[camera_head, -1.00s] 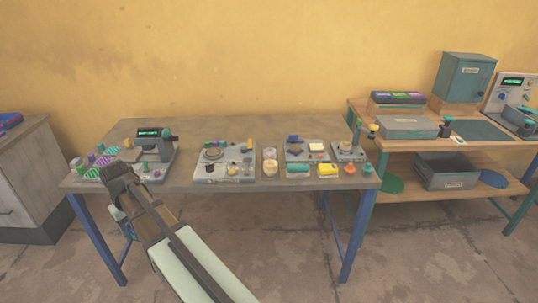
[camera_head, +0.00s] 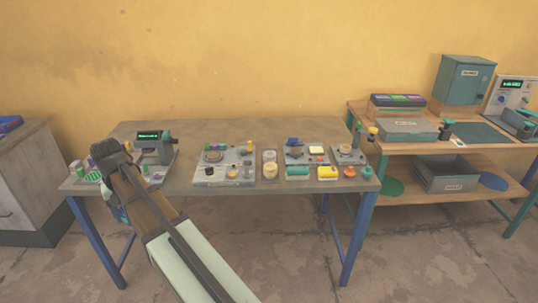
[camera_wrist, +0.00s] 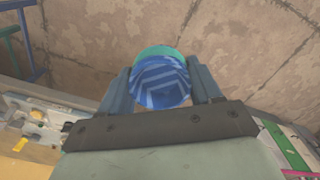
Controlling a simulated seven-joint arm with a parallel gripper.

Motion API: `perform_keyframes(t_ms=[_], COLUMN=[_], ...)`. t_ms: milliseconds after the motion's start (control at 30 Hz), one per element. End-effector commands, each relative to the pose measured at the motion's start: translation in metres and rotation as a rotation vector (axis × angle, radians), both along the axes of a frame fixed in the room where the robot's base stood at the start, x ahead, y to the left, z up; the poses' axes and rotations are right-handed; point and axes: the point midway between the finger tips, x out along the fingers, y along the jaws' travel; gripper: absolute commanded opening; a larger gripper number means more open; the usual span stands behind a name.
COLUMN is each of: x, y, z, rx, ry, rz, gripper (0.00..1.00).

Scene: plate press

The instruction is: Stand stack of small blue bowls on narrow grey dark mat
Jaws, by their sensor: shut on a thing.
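My gripper (camera_head: 110,152) is over the left end of the blue-legged table, seen from behind. In the wrist view, my gripper (camera_wrist: 160,88) is shut on a round blue thing with a paler blue pattern and a teal rim, which I take for the stack of small blue bowls (camera_wrist: 160,82). It sits between both fingers; how many bowls it holds cannot be told. I cannot surely pick out the narrow dark grey mat in either view.
A grey device with a green display (camera_head: 150,135) stands close to the right of my gripper. Small coloured pieces (camera_head: 78,168) lie at the table's left end. Trays of parts (camera_head: 224,165) fill the middle. The back strip of the table (camera_head: 230,128) is clear.

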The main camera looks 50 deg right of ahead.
Motion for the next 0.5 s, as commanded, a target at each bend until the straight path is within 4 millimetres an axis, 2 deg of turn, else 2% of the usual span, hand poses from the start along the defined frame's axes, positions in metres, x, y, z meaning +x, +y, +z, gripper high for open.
perform_keyframes(t_ms=[33, 133, 300, 500], x=[0.008, 0.014, 0.020, 0.026], y=[-0.010, -0.039, -0.091, -0.156], z=[0.017, 0.037, 0.048, 0.050], rx=[-0.001, 0.000, 0.000, 0.000], ry=[-0.004, -0.002, 0.000, 0.000], rz=[-0.044, -0.132, -0.231, -0.325], gripper=[0.30, 0.30, 0.30, 0.30])
